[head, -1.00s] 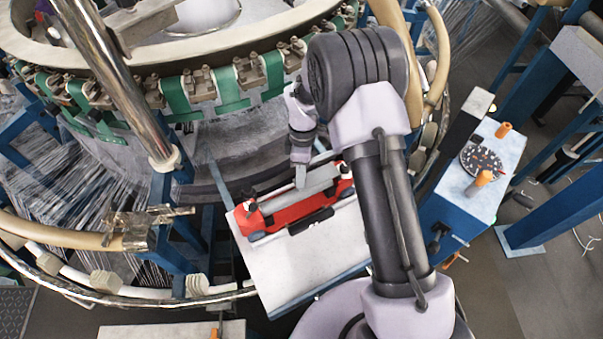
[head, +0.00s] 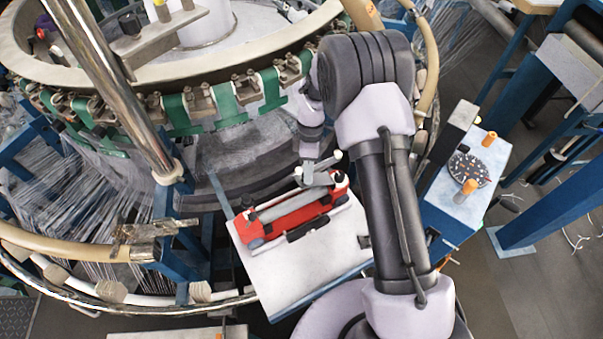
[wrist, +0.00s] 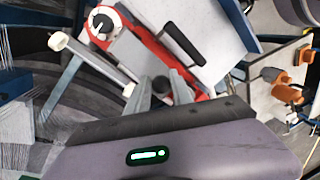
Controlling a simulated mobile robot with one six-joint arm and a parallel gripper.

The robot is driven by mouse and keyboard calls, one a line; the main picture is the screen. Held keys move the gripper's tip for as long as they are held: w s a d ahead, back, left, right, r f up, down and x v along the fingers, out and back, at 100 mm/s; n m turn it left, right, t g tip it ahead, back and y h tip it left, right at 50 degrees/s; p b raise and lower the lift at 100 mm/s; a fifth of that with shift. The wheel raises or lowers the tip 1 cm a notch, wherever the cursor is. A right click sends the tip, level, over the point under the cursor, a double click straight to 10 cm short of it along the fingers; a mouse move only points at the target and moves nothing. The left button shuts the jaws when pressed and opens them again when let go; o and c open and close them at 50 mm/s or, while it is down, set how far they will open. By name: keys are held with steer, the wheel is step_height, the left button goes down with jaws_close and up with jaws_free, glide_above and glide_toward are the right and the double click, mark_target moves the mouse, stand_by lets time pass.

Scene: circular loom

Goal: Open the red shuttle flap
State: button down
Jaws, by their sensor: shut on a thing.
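The red shuttle (head: 300,223) lies on a white board, a long grey part (head: 290,206) along its top. Its red body (wrist: 150,45) and a white dial (wrist: 102,22) show in the wrist view. A slim grey bar with white ends (wrist: 95,65) stands out at an angle beside the shuttle; it also shows above the shuttle's right end in the head view (head: 318,171). I cannot tell for certain that it is the flap. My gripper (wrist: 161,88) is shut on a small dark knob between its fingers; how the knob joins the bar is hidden.
The white board (head: 300,270) has bare room in front of the shuttle. The loom ring with green straps (head: 225,95) stands behind. A chrome post (head: 120,90) rises at left. A blue box with orange knobs (head: 468,175) stands at right.

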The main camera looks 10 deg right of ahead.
steer(key=w+d+r+p, duration=0.2)
steer(key=w+d+p, duration=0.1)
steer(key=d, duration=0.3)
steer(key=shift+d+r, duration=0.2)
steer(key=shift+d, duration=0.05)
steer(key=c, duration=1.9)
jaws_free()
steer(key=shift+s, duration=0.15)
steer(key=o, duration=0.8)
steer(key=shift+a, duration=0.2)
steer(key=shift+c, duration=0.2)
steer(key=s+r, duration=0.2)
steer(key=s, duration=0.6)
steer(key=s+r+p, duration=0.1)
steer(key=s+r, duration=0.2)
steer(key=s, duration=0.5)
